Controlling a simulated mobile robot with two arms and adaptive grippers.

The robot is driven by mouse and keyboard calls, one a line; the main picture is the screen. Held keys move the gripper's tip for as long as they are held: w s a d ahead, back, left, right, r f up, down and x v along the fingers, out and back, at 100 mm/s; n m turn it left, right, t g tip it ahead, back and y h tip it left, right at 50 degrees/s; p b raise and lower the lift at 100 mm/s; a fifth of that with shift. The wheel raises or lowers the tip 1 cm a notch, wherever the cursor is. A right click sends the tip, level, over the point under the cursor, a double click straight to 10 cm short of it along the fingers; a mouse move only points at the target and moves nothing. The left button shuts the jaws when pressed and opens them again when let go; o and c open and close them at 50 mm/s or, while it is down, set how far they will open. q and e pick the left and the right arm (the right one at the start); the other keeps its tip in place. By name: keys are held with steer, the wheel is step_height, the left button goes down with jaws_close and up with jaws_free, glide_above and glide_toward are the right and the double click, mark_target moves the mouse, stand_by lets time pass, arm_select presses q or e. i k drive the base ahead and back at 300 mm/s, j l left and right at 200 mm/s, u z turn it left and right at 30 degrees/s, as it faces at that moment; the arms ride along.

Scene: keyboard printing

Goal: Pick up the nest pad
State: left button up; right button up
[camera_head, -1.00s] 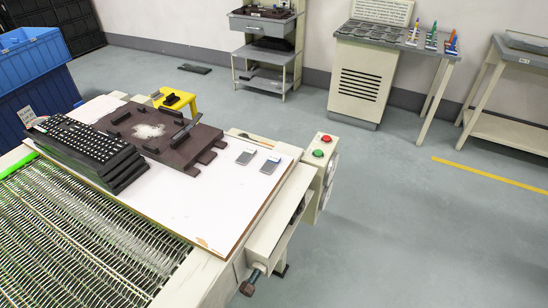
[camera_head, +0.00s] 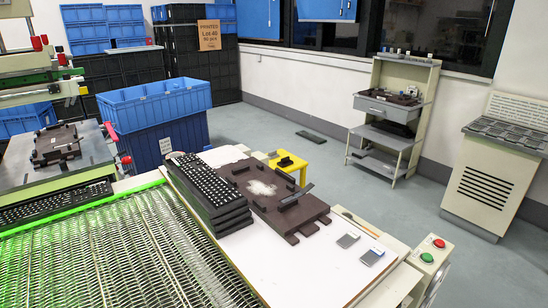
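A dark brown pad with raised black blocks and a pale patch in its middle, which looks like the nest pad (camera_head: 284,215), lies flat on the white board (camera_head: 340,268) at the end of the conveyor. A similar brown pad (camera_head: 56,146) lies on the machine bed (camera_head: 92,157) at the left. I cannot tell which one the task names. A stack of black keyboards (camera_head: 211,193) lies directly left of the pad on the white board. Neither of my grippers is in view.
Two small grey pieces (camera_head: 348,240) lie right of the pad. A control box (camera_head: 430,258) with red and green buttons stands at the right. The wire-mesh conveyor (camera_head: 130,250) fills the front left. Open floor lies at the right.

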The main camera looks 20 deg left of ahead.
mark_target(272, 155)
steer(key=i+l+z, duration=0.1)
steer(key=l, duration=0.2)
steer(key=i+l, duration=0.15)
steer(key=i+l+z, duration=0.2)
steer(key=i+l, duration=0.2)
steer(key=i+l+z, duration=0.25)
steer(key=i+l, duration=0.15)
steer(key=i+l+z, duration=0.2)
steer(key=i, duration=0.25)
steer(key=i+l+z, duration=0.25)
steer(key=i, duration=0.25)
steer(key=i+u, duration=0.2)
steer(key=i, duration=0.3)
steer(key=i+l+u, duration=0.2)
steer(key=i, duration=0.35)
steer(key=i+l+u, duration=0.2)
steer(key=i, duration=0.3)
steer(key=i+j+u, duration=0.15)
steer(key=u, duration=0.25)
steer(key=i+u, duration=0.25)
steer(key=u, duration=0.2)
steer(key=i+u, duration=0.25)
steer(key=u, duration=0.15)
steer(key=i+u, duration=0.2)
steer(key=u, duration=0.2)
steer(key=i+u, duration=0.2)
steer(key=i, duration=1.05)
